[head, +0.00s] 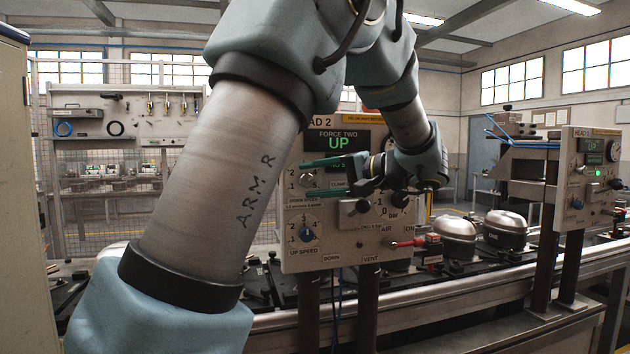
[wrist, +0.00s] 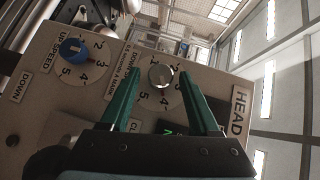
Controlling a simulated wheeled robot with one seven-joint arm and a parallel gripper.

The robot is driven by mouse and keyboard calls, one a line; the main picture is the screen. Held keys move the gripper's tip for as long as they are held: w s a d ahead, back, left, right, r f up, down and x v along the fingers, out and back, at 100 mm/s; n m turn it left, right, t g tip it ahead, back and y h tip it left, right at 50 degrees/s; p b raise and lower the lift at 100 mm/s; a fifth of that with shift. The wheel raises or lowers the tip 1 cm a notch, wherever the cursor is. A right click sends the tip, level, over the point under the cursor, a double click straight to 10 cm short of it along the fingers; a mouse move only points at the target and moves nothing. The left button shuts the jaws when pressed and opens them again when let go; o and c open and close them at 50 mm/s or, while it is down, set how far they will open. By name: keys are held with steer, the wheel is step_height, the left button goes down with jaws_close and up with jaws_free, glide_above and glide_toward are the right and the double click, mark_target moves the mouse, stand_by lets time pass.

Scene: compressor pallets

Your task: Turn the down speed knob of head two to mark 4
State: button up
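The down speed knob (wrist: 161,78) is a round silver knob on a dial numbered 1 to 5, clearest in the wrist view. I cannot read which mark it points to. My gripper (wrist: 159,74) has two long green fingers, open, one on each side of the knob with a visible gap to it. In the head view my gripper (head: 303,178) is at the panel's left side, its fingers partly covering the down speed dial.
The blue up speed knob (head: 306,233) sits below on the same panel, and also shows in the wrist view (wrist: 73,50). A red-tipped lever (head: 407,243) sticks out at lower right.

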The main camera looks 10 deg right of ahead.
steer(key=shift+o, duration=0.2)
steer(key=shift+s+d, duration=0.25)
steer(key=shift+d, duration=0.1)
steer(key=b+v, duration=0.2)
steer(key=v, duration=0.8)
steer(key=shift+b, duration=0.4)
steer(key=shift+a+r, duration=0.1)
